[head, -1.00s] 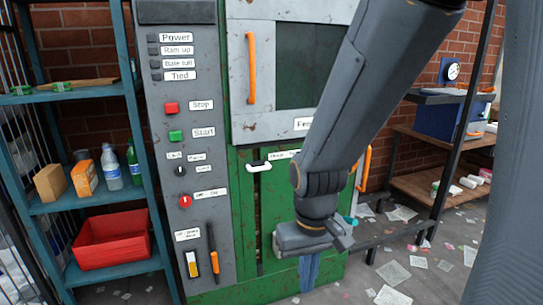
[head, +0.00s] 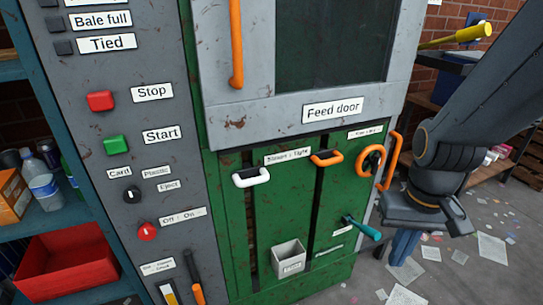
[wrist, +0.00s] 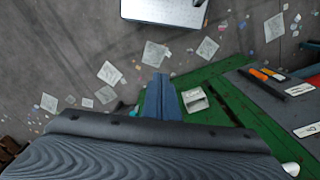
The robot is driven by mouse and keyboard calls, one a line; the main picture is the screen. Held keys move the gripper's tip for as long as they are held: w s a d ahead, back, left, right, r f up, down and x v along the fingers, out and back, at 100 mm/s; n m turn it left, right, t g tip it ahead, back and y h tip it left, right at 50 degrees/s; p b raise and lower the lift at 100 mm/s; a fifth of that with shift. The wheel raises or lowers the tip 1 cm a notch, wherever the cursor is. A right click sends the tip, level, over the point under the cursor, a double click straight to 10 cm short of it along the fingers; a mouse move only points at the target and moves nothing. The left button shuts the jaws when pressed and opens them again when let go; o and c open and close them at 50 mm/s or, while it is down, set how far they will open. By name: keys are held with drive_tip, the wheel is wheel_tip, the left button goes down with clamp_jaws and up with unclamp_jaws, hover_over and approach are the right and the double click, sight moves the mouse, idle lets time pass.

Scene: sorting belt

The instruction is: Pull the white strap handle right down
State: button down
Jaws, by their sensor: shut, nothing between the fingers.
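The white strap handle (head: 251,177) sticks out at the top of a dark vertical slot in the green front of the machine, below the feed door. My gripper (head: 403,247) is shut and empty, its blue fingers pointing down, well to the right of the handle and apart from it. The shut fingers also show in the wrist view (wrist: 162,97), over the floor beside the green machine. I cannot make out the white handle for certain in the wrist view.
An orange handle (head: 326,158) tops a second slot, with an orange ring (head: 371,161), a teal lever (head: 363,229) and a small grey box (head: 289,259) nearby. Another orange handle (head: 391,161) stands at the machine's right edge. A shelf with a red bin (head: 68,250) is left. Papers litter the floor.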

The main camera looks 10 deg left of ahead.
drive_tip(key=shift+w, duration=0.35)
drive_tip(key=w+a+r+n+t+y+p, duration=0.1)
drive_tip(key=w+a+r+p, duration=0.3)
drive_tip(key=a, duration=0.6)
drive_tip(key=w+a+r+n+t+y+p, duration=0.1)
drive_tip(key=w+a+r+n+t+p, duration=0.1)
drive_tip(key=a+r+p, duration=0.5)
drive_tip(key=w+a+r+n+t+y+p, duration=0.1)
drive_tip(key=w+a+r+p, duration=0.5)
drive_tip(key=a, duration=0.7)
drive_tip(key=shift+w+a+n+t+p, duration=0.3)
drive_tip(key=shift+w+n+t+p, duration=0.3)
drive_tip(key=shift+n, duration=0.6)
drive_tip(key=shift+s+r, duration=0.1)
drive_tip(key=b, duration=0.5)
approach(254, 170)
drive_tip(key=f, duration=0.1)
drive_tip(key=a+f, duration=0.1)
drive_tip(key=f, duration=0.1)
drive_tip(key=shift+s+a, duration=0.15)
drive_tip(key=shift+a, duration=0.2)
drive_tip(key=shift+s+d+f, duration=0.15)
drive_tip(key=shift+s+f, duration=0.1)
drive_tip(key=shift+f, duration=0.65)
